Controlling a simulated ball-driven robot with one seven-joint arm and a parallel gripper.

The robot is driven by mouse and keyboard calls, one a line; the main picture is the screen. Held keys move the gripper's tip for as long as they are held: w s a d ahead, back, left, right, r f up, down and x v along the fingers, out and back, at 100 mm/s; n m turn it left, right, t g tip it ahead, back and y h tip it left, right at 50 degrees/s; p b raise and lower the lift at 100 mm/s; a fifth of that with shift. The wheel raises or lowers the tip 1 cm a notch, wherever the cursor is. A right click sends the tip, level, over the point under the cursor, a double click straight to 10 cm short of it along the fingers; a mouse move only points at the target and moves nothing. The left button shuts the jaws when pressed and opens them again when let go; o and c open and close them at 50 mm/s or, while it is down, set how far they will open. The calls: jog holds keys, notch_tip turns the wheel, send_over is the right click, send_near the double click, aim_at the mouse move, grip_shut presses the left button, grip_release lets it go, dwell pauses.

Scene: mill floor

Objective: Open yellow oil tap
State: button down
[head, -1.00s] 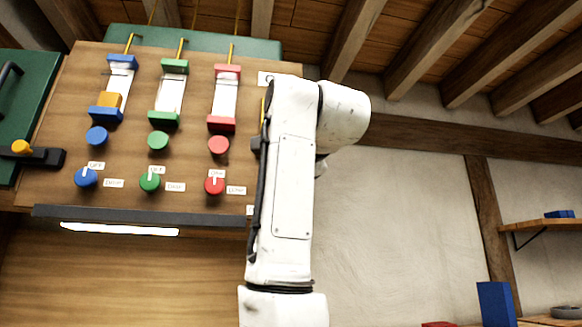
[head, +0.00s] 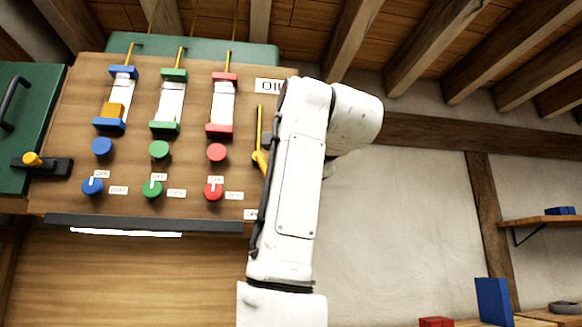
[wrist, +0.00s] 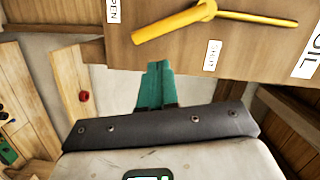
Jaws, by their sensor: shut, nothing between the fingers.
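The yellow oil tap (head: 260,158) sits at the right edge of the wooden board in the head view, partly hidden by my arm. In the wrist view the tap's thick yellow handle (wrist: 172,24) lies slanted across the board, with a thin yellow pipe running to the right. An OPEN label (wrist: 113,10) is left of the handle and a second small label (wrist: 212,55), seemingly SHUT, is below it. My gripper (wrist: 157,66), with green fingers, is shut and empty, below the handle in the picture and apart from it. The head view hides the gripper.
The wooden board (head: 75,130) carries blue, green and red knobs and sliders. A dark ledge (head: 145,222) runs along its bottom. A green panel (head: 40,95) with a black handle is at left. A plain wall (head: 400,220) lies right of my arm.

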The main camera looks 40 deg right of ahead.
jog(key=b+v, duration=0.3)
jog(key=v, duration=0.6)
jog(key=shift+a, duration=0.2)
jog(key=shift+w, duration=0.2)
